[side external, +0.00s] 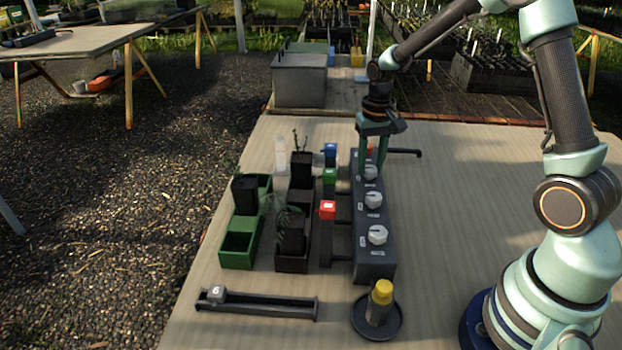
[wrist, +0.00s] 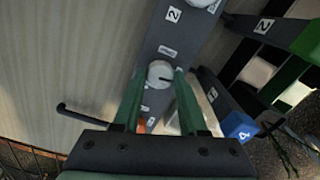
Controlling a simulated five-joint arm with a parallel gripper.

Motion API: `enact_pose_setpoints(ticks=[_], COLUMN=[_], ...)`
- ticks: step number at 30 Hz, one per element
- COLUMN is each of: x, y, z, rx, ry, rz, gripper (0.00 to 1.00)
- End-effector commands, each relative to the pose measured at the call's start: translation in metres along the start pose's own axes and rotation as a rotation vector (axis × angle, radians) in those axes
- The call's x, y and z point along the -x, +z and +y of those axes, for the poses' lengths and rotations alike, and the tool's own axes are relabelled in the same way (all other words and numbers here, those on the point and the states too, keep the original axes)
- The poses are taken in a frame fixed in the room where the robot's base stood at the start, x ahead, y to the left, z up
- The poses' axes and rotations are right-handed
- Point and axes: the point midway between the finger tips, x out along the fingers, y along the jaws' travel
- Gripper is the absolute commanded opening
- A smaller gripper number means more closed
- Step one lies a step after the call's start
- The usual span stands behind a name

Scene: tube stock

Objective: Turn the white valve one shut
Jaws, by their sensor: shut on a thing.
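A long dark grey block (side external: 375,262) on the table carries a row of 3 white round knobs. My gripper (side external: 371,165) points down at the far end of the block, its fingers on either side of the farthest knob, white valve one (side external: 371,173). In the wrist view the knob (wrist: 160,74), with a short dark mark on its right side, sits between the fingertips of my gripper (wrist: 159,78), which is shut on it. The middle knob (side external: 373,199) and the near knob (side external: 377,235) stand free. Small labels on the block are partly readable, one showing 2.
Blue (side external: 330,150), green (side external: 329,175) and red (side external: 327,209) blocks stand left of the valve block. Beyond them are dark planters (side external: 292,262) and a green planter (side external: 238,255). A black lever (side external: 405,152) juts right.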

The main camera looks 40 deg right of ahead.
Motion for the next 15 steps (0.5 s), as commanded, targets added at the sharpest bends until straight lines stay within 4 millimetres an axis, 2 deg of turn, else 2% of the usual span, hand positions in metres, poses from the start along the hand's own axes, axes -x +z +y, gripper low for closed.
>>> enact_pose_setpoints(ticks=[6, 15], x=[0.0021, 0.0022], y=[-0.0001, -0.0002], z=[0.0000, 0.0000], rx=[-0.088, -0.130], ry=[0.000, 0.000], rz=[0.000, 0.000], gripper=[0.00, 0.00])
